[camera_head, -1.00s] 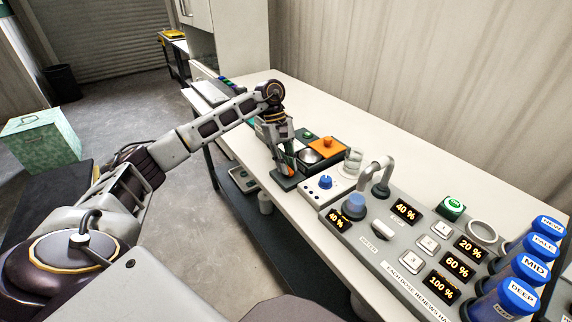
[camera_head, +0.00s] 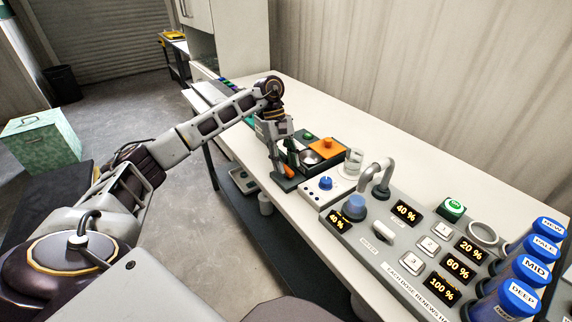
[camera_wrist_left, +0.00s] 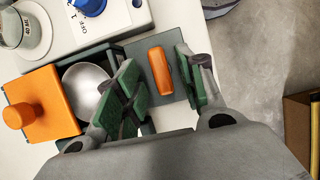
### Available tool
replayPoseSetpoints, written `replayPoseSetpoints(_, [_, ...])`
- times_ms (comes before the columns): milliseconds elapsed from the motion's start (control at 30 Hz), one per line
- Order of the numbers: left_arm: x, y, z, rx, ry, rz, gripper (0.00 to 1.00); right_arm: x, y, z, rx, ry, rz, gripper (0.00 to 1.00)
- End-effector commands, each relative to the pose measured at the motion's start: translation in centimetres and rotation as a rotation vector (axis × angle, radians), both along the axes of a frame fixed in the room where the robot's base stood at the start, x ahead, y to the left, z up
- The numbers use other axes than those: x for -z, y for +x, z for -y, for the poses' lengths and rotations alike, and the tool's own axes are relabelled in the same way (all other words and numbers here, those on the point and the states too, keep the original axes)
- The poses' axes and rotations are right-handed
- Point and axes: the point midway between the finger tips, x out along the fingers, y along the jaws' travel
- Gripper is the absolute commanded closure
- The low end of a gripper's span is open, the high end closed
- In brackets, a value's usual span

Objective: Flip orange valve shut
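The orange valve handle (camera_wrist_left: 160,71) lies on a dark grey base in the left wrist view. In the head view the orange handle (camera_head: 290,170) shows at the near edge of the bench, just below my left gripper (camera_head: 283,158). In the left wrist view my left gripper (camera_wrist_left: 158,85) is open, with one green pad on each side of the handle. Gaps show between the handle and both pads. Whether the fingertips reach down level with the handle I cannot tell. My right gripper is not in view.
Beside the valve are a metal bowl (camera_wrist_left: 84,88) and an orange lid with a knob (camera_wrist_left: 52,110). A white box with a blue knob (camera_head: 325,184) stands close to the right. The dosing panel (camera_head: 375,262) and blue-capped tubes (camera_head: 518,297) fill the near bench.

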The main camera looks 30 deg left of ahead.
Motion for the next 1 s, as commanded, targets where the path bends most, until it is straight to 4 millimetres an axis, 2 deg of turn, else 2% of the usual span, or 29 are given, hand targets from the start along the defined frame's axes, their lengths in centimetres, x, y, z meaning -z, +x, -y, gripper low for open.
replayPoseSetpoints(700, [-8.1, 1.4, -3.1, 0.0, 0.0, 0.001, 0.61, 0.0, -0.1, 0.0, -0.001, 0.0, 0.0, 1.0])
replayPoseSetpoints(1000, [-9.8, 1.6, -3.7, 0.0, 0.0, 0.0, 0.61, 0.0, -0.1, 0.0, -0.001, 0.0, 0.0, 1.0])
